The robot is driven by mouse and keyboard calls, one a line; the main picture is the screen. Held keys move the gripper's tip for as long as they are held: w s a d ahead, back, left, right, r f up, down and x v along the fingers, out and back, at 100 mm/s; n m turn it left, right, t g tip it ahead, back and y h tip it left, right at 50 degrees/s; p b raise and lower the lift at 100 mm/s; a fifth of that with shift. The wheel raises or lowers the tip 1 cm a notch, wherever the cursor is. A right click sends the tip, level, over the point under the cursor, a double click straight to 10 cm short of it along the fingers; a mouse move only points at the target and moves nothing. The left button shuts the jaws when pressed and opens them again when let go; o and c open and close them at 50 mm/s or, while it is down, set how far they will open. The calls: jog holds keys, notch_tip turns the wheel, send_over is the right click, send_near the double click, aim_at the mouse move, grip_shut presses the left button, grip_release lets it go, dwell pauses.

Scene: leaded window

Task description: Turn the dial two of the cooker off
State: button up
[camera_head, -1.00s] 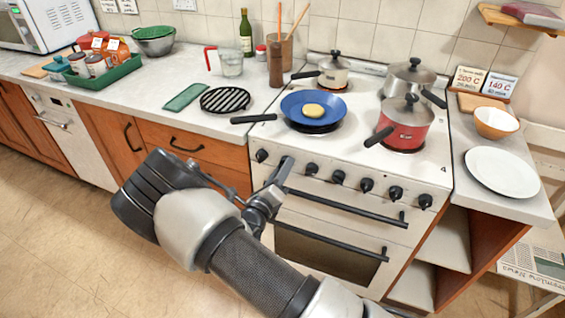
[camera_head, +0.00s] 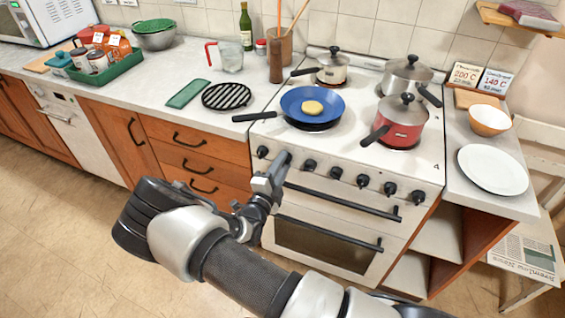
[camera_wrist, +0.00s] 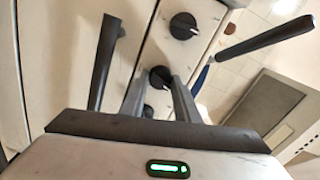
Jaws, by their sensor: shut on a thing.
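The white cooker (camera_head: 330,197) has a row of black dials along its front panel. My gripper (camera_head: 285,158) reaches the panel at the second dial from the left, which it hides in the head view. In the wrist view, the fingers (camera_wrist: 160,84) are shut on a black dial (camera_wrist: 160,77), whose round front shows between the fingertips. A neighbouring dial (camera_wrist: 183,25) is clear of the fingers, and another (camera_wrist: 147,110) is partly hidden behind the gripper. The leftmost dial (camera_head: 263,152) is free beside my gripper. The held dial's pointer setting cannot be read.
The oven handle (camera_head: 340,202) runs just below the dials. The handle of the blue frying pan (camera_head: 325,104) sticks out left over the counter. A red pot (camera_head: 401,122) and other pots stand on the hob. The floor in front is clear.

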jog(key=shift+d+n+p, duration=0.1)
jog(key=shift+n+p, duration=0.2)
jog(key=shift+n, duration=1.2)
jog(key=o, duration=1)
jog(key=shift+o, duration=0.2)
jog(key=shift+s, duration=0.1)
jog(key=v, duration=1.7)
jog(key=shift+s, duration=0.15)
jog(key=shift+r, duration=0.15)
